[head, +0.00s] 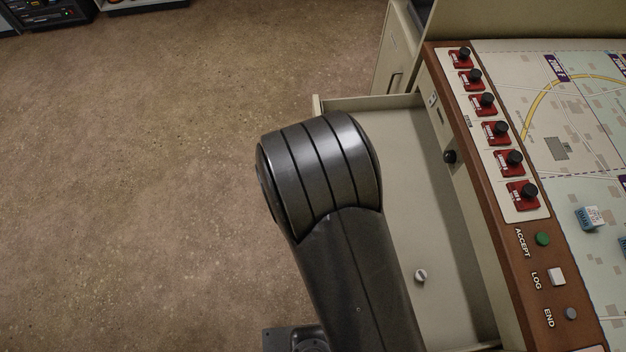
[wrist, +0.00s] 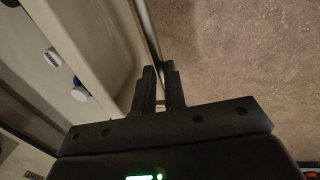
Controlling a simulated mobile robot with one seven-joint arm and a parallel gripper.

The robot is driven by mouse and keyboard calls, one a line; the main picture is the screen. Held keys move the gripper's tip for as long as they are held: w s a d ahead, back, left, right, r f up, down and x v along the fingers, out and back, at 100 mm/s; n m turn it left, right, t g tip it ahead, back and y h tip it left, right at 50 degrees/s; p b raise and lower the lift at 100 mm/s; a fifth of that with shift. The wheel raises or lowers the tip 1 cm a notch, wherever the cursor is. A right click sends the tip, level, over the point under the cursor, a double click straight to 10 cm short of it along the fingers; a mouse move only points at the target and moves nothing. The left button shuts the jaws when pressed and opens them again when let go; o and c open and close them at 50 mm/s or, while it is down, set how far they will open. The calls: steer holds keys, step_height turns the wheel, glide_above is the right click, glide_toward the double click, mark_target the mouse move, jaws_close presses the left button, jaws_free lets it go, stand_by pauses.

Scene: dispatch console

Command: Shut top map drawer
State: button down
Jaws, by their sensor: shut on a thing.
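The top map drawer (head: 412,180) stands open on the left side of the console, its pale tray showing in the head view. My arm lies over its front, so my gripper and most of the drawer front are hidden there. In the wrist view my gripper (wrist: 160,88) is shut at the drawer's outer edge, with the drawer's pale wall (wrist: 108,40) to its left and floor to its right. It grips part of the drawer's front; whether this is a handle or the panel edge cannot be told.
A small round pale piece (head: 420,276) lies in the drawer. The console top (head: 515,290) carries red switch units with black knobs (head: 496,131), buttons and a map at the right. A beige cabinet (head: 397,55) stands behind the drawer. The brown floor (head: 150,180) at left is clear.

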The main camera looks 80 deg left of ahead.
steer(key=shift+w, duration=0.1)
glide_above(415, 205)
steer(key=shift+w, duration=0.1)
stand_by(0.6)
steer(key=c, duration=1.5)
jaws_free()
steer(key=r, duration=0.3)
steer(key=s+r, duration=0.1)
steer(key=r, duration=0.3)
steer(key=s+r, duration=0.1)
steer(key=r, duration=0.2)
steer(key=shift+s+r, duration=0.1)
steer(key=shift+r, duration=0.2)
